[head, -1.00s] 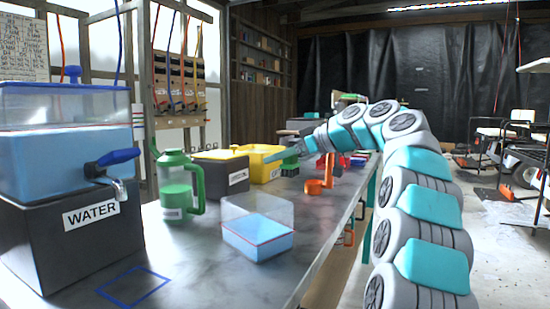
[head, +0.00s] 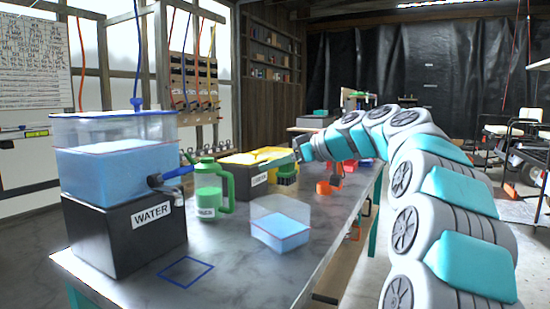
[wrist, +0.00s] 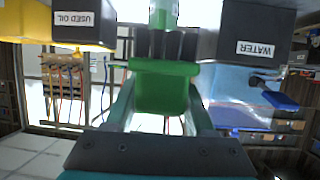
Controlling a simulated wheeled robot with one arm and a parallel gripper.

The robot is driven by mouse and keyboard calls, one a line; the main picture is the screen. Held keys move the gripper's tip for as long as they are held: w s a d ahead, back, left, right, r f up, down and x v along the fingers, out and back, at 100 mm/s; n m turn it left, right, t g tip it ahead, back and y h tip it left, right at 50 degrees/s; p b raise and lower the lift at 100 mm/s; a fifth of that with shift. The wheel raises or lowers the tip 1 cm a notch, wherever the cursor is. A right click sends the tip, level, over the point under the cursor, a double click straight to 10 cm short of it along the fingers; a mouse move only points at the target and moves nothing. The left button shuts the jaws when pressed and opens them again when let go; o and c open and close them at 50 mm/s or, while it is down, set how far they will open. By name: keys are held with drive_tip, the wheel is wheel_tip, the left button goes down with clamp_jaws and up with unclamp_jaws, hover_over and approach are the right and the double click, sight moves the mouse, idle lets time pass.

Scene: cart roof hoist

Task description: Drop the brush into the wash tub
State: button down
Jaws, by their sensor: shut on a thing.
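The brush (head: 287,175) has a green back and dark bristles and hangs bristles down. My gripper (head: 283,161) is shut on it, above the bench. In the wrist view, the green back of the brush (wrist: 164,92) fills the middle between my two fingers (wrist: 162,112). The wash tub appears to be the clear open box (head: 281,228) with blue liquid, on the bench. In the head view it stands nearer than the brush and below it, apart from it. The tub is not clearly visible in the wrist view.
A water tank (head: 115,175) on a black base labelled WATER stands left. A green jug (head: 208,190) stands beside the tub. A dark USED OIL box (head: 240,178) and a yellow container (head: 268,155) are behind. An orange item (head: 323,187) is right. Bare benchtop (head: 235,262) lies in front.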

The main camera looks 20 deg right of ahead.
sight(292, 167)
drive_tip(key=shift+f, duration=1.1)
drive_tip(key=shift+c, duration=0.9)
unclamp_jaws()
drive_tip(key=b+v, duration=0.1)
drive_tip(key=v, duration=0.6)
drive_tip(key=shift+s+d+r, duration=0.2)
drive_tip(key=shift+s+d, duration=0.05)
drive_tip(key=shift+s, duration=0.05)
